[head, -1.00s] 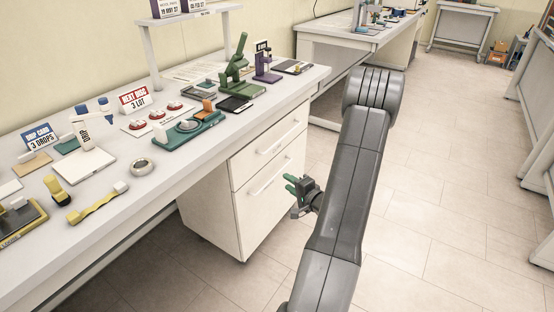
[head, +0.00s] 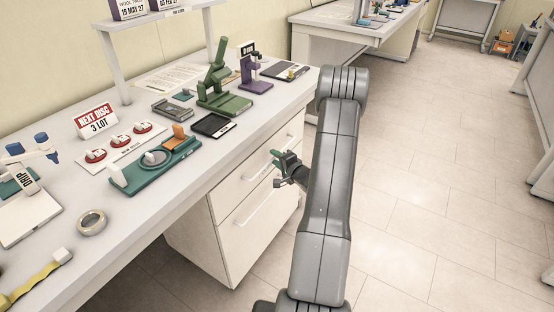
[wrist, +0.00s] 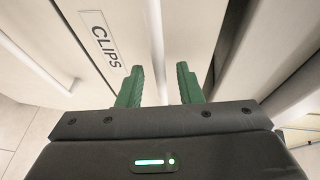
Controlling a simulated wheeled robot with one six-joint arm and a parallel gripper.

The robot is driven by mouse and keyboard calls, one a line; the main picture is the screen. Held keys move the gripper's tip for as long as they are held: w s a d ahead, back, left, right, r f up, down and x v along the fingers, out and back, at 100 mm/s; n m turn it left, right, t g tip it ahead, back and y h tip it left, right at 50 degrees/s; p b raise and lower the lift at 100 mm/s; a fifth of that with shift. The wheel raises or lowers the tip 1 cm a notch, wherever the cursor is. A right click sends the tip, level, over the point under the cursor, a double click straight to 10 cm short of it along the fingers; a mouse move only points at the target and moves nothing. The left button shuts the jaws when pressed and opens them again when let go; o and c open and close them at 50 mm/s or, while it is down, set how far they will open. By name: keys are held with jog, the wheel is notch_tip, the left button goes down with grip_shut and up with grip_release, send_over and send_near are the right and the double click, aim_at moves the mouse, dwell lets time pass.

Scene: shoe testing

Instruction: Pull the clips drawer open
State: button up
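The drawer labelled CLIPS (wrist: 82,22) fills much of the wrist view, which is turned on its side. Its pale bar handle (wrist: 154,38) runs down between my green fingertips. My gripper (wrist: 160,85) is open, with one finger on each side of the handle; I cannot tell whether either touches it. In the head view my gripper (head: 279,163) is at the front of the white cabinet's upper drawer (head: 228,185), by its handle (head: 250,172), partly covering it. The drawer looks closed, flush with the cabinet.
The lower drawer (head: 245,245) has its own handle (head: 258,208) and looks closed. The tiled floor (head: 430,220) to the right is open.

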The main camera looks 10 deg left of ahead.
grip_shut()
jog(key=s+d+b, duration=0.5)
jog(key=d+b, duration=0.1)
jog(key=d, duration=0.7)
jog(key=s+d+b, duration=0.4)
jog(key=d+b, duration=0.3)
jog(key=d, duration=0.7)
jog(key=shift+s, duration=0.4)
grip_release()
